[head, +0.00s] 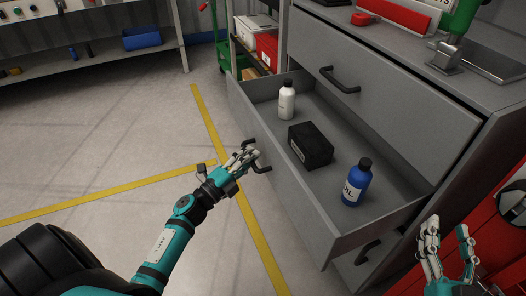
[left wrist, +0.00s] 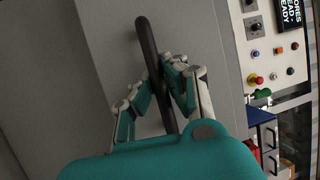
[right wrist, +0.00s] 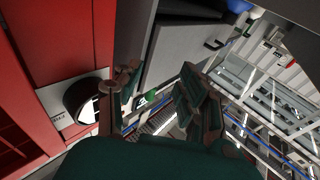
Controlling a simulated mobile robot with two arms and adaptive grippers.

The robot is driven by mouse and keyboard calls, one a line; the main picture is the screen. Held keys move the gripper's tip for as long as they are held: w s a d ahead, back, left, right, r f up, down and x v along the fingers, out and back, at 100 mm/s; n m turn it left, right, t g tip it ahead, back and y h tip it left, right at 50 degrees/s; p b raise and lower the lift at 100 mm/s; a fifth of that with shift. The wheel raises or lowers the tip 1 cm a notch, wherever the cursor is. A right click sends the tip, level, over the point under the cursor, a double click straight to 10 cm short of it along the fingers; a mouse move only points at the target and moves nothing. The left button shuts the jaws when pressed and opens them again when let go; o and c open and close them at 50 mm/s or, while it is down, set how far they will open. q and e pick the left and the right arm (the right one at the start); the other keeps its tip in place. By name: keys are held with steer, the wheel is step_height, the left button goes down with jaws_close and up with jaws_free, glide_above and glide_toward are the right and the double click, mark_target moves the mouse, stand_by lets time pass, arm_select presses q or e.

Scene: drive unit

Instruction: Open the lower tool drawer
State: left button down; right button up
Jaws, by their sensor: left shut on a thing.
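The grey cabinet has a drawer (head: 335,205) pulled far out, below a closed top drawer (head: 385,100). The pulled-out drawer has a dark bar handle (head: 262,168) on its front. My left gripper (head: 243,158) is shut on this handle. In the left wrist view the handle (left wrist: 150,55) passes between the fingers of my left gripper (left wrist: 158,85). Another dark handle (head: 367,251) shows lower down, partly hidden under the pulled-out drawer. My right gripper (head: 449,240) is open and empty right of the drawer; it also shows in the right wrist view (right wrist: 155,90).
Inside the drawer are a white bottle (head: 286,103), a black box (head: 310,146) and a blue bottle (head: 356,185). A red cabinet (head: 490,245) stands at the right, close to my right gripper. The floor at left is clear, with yellow lines (head: 100,192).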

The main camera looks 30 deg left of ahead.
arm_select(q)
steer(key=shift+s+a+f, duration=0.15)
steer(key=shift+s+a, duration=0.6)
steer(key=shift+s, duration=0.35)
arm_select(e)
steer(key=shift+f+g, duration=0.5)
steer(key=shift+f, duration=0.15)
arm_select(q)
steer(key=c, duration=1.3)
jaws_free()
steer(key=shift+c, duration=0.2)
steer(key=v, duration=1.2)
